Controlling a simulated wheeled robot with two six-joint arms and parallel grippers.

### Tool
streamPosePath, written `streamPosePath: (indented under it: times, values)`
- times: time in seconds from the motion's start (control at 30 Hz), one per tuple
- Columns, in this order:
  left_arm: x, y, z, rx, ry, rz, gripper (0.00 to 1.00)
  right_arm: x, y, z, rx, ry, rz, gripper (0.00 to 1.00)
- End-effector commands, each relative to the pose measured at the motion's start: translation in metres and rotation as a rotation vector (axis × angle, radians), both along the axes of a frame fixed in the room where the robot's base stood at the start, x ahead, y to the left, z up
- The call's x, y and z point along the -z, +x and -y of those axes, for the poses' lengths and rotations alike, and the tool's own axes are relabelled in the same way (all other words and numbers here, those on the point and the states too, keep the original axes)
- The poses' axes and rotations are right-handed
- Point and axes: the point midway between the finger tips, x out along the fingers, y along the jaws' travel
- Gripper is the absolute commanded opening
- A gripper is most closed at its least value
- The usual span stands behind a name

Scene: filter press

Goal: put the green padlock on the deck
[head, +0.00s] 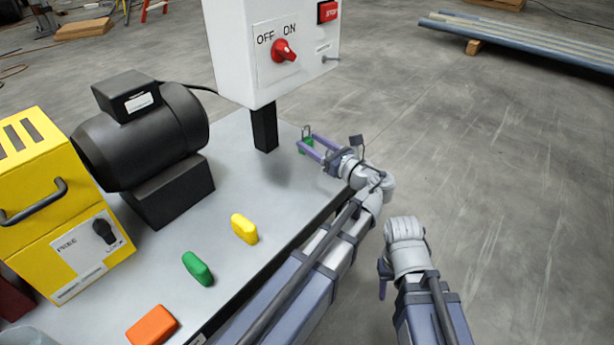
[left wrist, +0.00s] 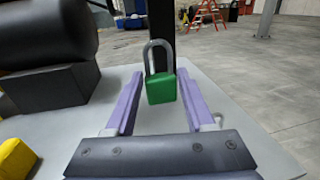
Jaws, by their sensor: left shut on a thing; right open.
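The green padlock (head: 306,146), a green body with a grey shackle upright on top, is near the far right edge of the grey deck (head: 235,185). My left gripper (head: 309,146) is shut on it, with a purple finger on each side. In the left wrist view the padlock (left wrist: 161,88) sits between the fingertips, shackle up. I cannot tell whether its base touches the deck or is slightly above it. My right gripper (head: 384,278) is off the deck's right side, open and mostly hidden by its own wrist.
A white switch box (head: 275,60) with a red knob stands on a black post (head: 264,128) beside the padlock. A black motor (head: 145,140) and yellow box (head: 60,200) fill the left. Yellow (head: 244,228), green (head: 197,269) and orange (head: 152,326) pieces lie in front.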

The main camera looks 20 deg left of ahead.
Motion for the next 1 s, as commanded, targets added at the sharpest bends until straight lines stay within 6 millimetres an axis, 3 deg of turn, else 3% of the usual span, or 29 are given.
streamPosePath:
  times: [0.17,0.53,0.83,1.0]
  values:
    - [0.006,0.000,0.000,0.000,0.001,0.000,0.00,0.006,0.000,0.000,-0.001,0.000,0.000,0.50]
    - [0.059,0.000,0.000,0.000,0.001,0.000,0.00,0.059,0.000,-0.001,-0.007,0.006,0.000,0.50]
    - [0.064,0.000,0.000,0.000,0.000,0.000,0.00,0.065,0.000,-0.001,-0.003,0.006,0.001,0.50]
    - [0.082,0.000,0.000,0.000,0.000,0.000,0.00,0.082,0.000,-0.001,0.000,0.006,0.001,0.50]
